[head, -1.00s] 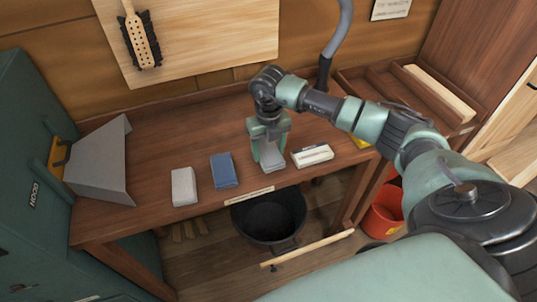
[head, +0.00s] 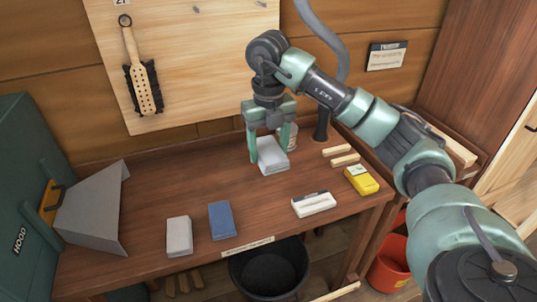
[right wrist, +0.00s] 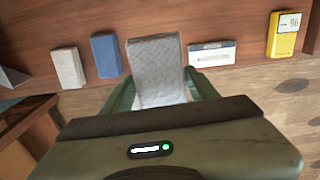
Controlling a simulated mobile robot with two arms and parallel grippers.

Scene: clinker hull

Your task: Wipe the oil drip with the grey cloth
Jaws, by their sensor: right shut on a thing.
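The grey cloth (head: 273,158) is a light grey folded pad between the fingers of my right gripper (head: 268,148). The gripper points down and is shut on it, and the cloth appears to be held above the wooden bench (head: 150,205). In the right wrist view the cloth (right wrist: 156,70) looks large and close between the two fingers. The oil drip cannot be made out in either view. My left gripper is not in view.
A pale folded cloth (head: 179,236), a blue cloth (head: 221,220), a white labelled packet (head: 313,204) and a yellow box (head: 361,180) line the bench front. A grey metal hood (head: 95,215) is at left. A black bucket (head: 270,272) is below.

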